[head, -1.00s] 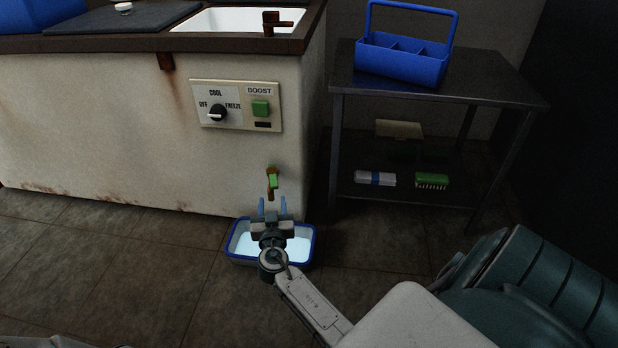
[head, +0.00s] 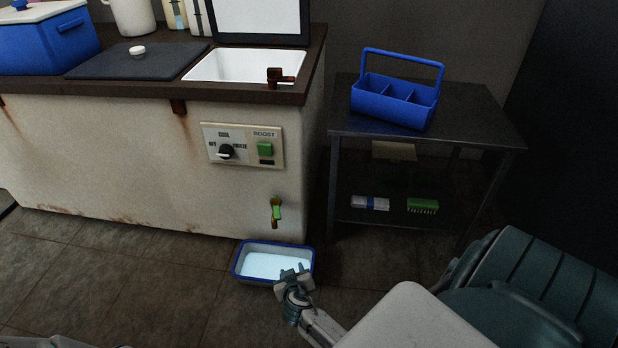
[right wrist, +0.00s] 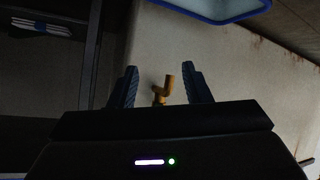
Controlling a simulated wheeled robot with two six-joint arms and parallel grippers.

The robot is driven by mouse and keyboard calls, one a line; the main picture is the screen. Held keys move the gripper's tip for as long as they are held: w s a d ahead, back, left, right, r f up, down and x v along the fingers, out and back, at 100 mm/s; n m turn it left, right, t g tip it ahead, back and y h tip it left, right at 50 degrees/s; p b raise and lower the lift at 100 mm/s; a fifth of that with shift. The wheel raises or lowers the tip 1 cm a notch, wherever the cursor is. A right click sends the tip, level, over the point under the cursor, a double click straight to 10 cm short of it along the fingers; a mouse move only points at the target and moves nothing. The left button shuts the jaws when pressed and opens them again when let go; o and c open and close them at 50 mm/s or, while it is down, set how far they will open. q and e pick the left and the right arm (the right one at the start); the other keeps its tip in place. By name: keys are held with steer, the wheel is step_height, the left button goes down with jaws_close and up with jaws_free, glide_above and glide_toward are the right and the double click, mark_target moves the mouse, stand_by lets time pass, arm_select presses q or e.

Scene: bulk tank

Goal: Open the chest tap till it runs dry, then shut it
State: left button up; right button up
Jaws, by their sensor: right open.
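The chest tap (head: 277,211) is a small brass tap with a green handle, low on the front of the white chest (head: 130,165). No stream shows below it, but it is too small to tell surely. A blue-rimmed tray (head: 238,262) holding pale liquid stands on the floor beneath. My right gripper (head: 292,274) is open and empty over the tray's near right edge, apart from the tap. My left gripper is not visible.
A dark metal table (head: 470,130) with a blue caddy (head: 398,103) stands right of the chest; a green brush (head: 422,205) lies on its lower shelf. The control panel (head: 243,146) is above the tap. Floor left of the tray is clear.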

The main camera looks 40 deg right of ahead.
steer(key=s+a+f+n+g+y+p, duration=0.1)
steer(key=s+f+g+y+p, duration=0.1)
steer(key=s+p, duration=0.5)
steer(key=shift+s+f+n+g+p, duration=0.15)
steer(key=shift+s+n+g+p, duration=0.25)
steer(key=shift+s, duration=0.7)
